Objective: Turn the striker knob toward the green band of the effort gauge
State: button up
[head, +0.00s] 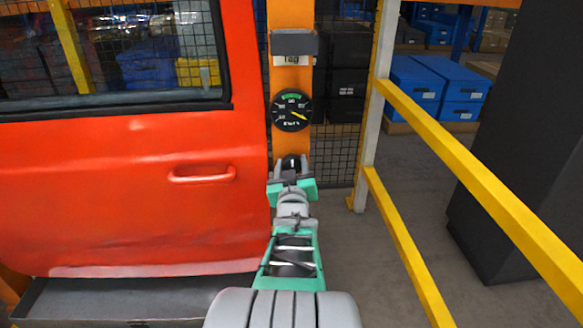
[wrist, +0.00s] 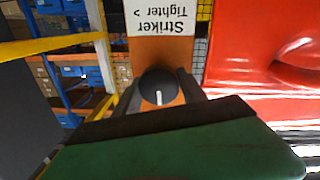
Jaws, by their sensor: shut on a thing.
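The effort gauge (head: 291,112) is a round black dial on the orange post. Its green band (head: 291,97) is at the top, and its yellow needle (head: 300,115) points to the lower right, away from that band. The striker knob (wrist: 158,87) is round and black with a white pointer line that points down in the wrist view. My gripper (wrist: 158,98) is shut on the knob, one finger on each side.
An upside-down label (wrist: 160,20) in the wrist view reads "Striker Tighter >". The red door (head: 130,190) with its handle (head: 202,174) stands close left of the post. A yellow rail (head: 480,195) runs along the right. Blue boxes (head: 435,85) are behind it.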

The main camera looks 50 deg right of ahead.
jog(key=n+b, duration=0.2)
jog(key=b, duration=0.2)
jog(key=n+b, duration=0.3)
jog(key=shift+s+f+b, duration=0.1)
jog(key=shift+f+b, duration=0.3)
jog(key=n+t+b, duration=0.1)
jog(key=n+b, duration=0.4)
jog(key=b, duration=0.1)
jog(key=shift+r, duration=0.15)
jog(key=shift+r+n+b, duration=0.2)
jog(key=shift+n+b, duration=0.6)
jog(key=shift+b, duration=0.1)
jog(key=shift+r, duration=0.1)
jog(key=o, duration=1.3)
jog(key=shift+o, duration=0.2)
